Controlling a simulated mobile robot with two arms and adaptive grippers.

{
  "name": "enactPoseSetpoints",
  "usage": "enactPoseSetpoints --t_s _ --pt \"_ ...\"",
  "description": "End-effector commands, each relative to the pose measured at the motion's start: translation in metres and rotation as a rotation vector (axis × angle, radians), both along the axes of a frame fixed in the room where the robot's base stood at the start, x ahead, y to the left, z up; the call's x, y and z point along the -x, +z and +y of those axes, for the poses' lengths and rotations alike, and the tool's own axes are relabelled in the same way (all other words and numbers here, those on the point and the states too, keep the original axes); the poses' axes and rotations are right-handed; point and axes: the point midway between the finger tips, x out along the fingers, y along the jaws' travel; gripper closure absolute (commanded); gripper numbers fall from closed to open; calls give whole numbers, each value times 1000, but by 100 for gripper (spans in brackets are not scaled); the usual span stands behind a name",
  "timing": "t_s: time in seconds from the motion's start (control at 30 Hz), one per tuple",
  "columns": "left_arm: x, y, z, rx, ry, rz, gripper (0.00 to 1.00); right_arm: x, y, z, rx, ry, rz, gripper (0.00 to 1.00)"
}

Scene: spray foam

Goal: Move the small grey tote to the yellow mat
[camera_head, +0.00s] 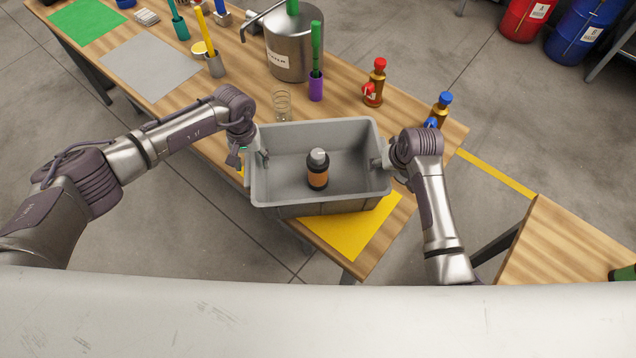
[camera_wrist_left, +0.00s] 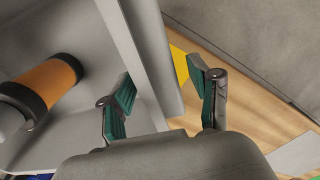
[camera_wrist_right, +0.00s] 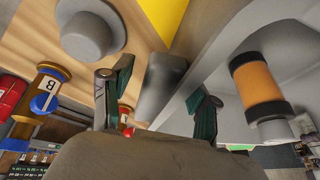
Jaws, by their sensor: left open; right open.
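The small grey tote (camera_head: 318,208) is at the near end of the wooden table, above the yellow mat (camera_head: 350,237), which shows in front of and beside it. I cannot tell whether its base touches the mat. A dark bottle with an orange label (camera_head: 317,172) stands inside. My left gripper (camera_head: 263,155) is at the tote's left wall. In the left wrist view its open fingers (camera_wrist_left: 162,98) straddle that wall. My right gripper (camera_head: 379,165) is at the right wall. In the right wrist view its open fingers (camera_wrist_right: 160,100) are on either side of the tote's rim.
A grey mat (camera_head: 150,68) and green mat (camera_head: 87,20) lie farther left. Another wooden table (camera_head: 562,248) is at right.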

Motion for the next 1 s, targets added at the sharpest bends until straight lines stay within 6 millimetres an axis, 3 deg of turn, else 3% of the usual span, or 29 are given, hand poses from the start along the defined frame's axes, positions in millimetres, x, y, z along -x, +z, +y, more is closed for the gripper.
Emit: enactPoseSetpoints --t_s 0.17,0.4,0.6,0.83,1.0 --pt "-2 21 0 0 0 -4 38 0 0 1 -1 0 0 40" --pt "-2 73 1 0 0 -5 38 0 0 1 -2 1 0 40" --pt "-1 106 1 -1 1 -3 38 0 0 1 -2 1 0 40" --pt "0 119 1 -2 2 0 38 2 6 0 -2 1 -2 40" --pt "0 119 1 -2 2 0 38 12 31 -4 -2 0 -5 40"
